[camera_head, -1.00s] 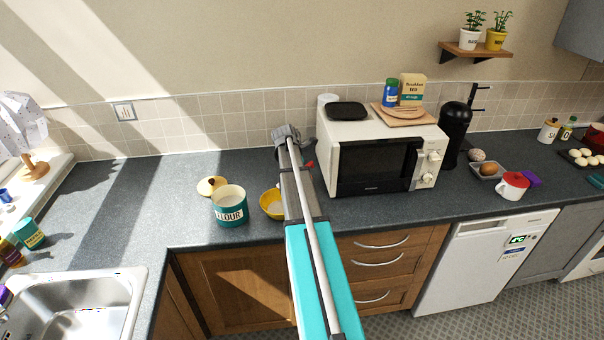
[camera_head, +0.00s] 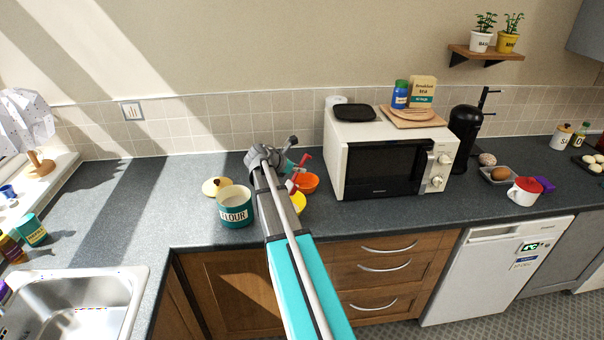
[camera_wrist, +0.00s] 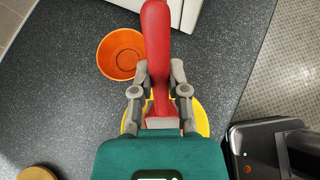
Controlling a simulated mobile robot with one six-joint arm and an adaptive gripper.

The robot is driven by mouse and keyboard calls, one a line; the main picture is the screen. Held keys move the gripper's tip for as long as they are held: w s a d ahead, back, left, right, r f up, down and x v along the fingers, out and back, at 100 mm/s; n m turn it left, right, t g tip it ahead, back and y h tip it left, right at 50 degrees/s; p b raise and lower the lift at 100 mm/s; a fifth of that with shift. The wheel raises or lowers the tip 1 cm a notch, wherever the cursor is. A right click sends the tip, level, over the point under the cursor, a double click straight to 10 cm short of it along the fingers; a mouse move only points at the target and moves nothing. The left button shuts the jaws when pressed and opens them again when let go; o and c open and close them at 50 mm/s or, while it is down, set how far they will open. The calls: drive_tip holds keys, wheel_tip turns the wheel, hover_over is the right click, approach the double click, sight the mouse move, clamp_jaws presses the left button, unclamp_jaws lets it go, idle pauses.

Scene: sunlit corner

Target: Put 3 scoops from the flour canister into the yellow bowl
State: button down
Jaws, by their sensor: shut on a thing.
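The teal flour canister (camera_head: 236,221) stands open on the counter, with pale flour inside. The yellow bowl (camera_head: 299,204) is to its right, mostly hidden behind my arm; its rim also shows under my gripper in the wrist view (camera_wrist: 202,118). My gripper (camera_wrist: 159,82) is shut on the red handle of the scoop (camera_wrist: 157,35), above the yellow bowl. The red handle also shows in the head view (camera_head: 304,160). The scoop's cup is mostly hidden, so I cannot tell whether it holds flour.
An orange bowl (camera_head: 309,183) stands just behind the yellow one. The canister's cream lid (camera_head: 216,187) lies behind the canister. The microwave (camera_head: 380,165) stands close on the right. The counter left of the canister is clear, up to the sink (camera_head: 80,300).

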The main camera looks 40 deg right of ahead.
drive_tip(key=shift+w+a+r+h+b, duration=0.1)
drive_tip(key=shift+a+r+h+b, duration=0.1)
drive_tip(key=shift+a+h+b, duration=0.4)
drive_tip(key=shift+a+r+h+b, duration=0.15)
drive_tip(key=shift+a+h+b, duration=0.25)
drive_tip(key=shift+h+b, duration=0.4)
drive_tip(key=shift+a+r+h+b, duration=0.3)
drive_tip(key=shift+a+h+b, duration=0.05)
drive_tip(key=shift+h+b, duration=0.15)
